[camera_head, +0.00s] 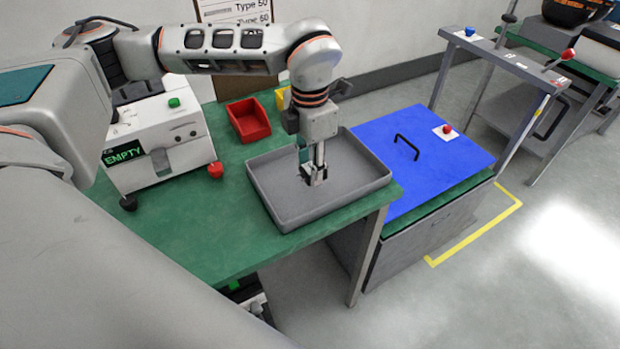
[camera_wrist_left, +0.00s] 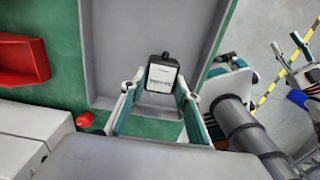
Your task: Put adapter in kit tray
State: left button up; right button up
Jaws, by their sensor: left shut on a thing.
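The kit tray (camera_head: 262,190) is a shallow grey tray on the green table; its floor and wall also fill the top of the left wrist view (camera_wrist_left: 98,75). My left gripper (camera_head: 315,180) points down inside the tray's outline, near its middle. In the left wrist view its two teal-lined fingers (camera_wrist_left: 158,102) are shut on the adapter (camera_wrist_left: 162,76), a small dark block with a white label. Whether the adapter touches the tray floor I cannot tell. Teal-and-white parts at the right edge of that view look like my right gripper (camera_wrist_left: 300,50), partly cut off.
A red bin (camera_head: 248,119) and a partly hidden yellow bin stand behind the tray. A white machine (camera_head: 160,145) with an "EMPTY" display stands left, a red knob (camera_head: 215,170) at its corner. A blue lid (camera_head: 420,150) with a black handle lies right. Green table is clear in front.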

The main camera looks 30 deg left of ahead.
pick_arm(q)
jog(key=shift+f, duration=2.15)
jog(key=o, duration=1.2)
jog(key=shift+f, duration=0.15)
jog(key=shift+c, duration=0.2)
notch_tip(320, 180, up, 12)
jog(key=shift+r, duration=0.2)
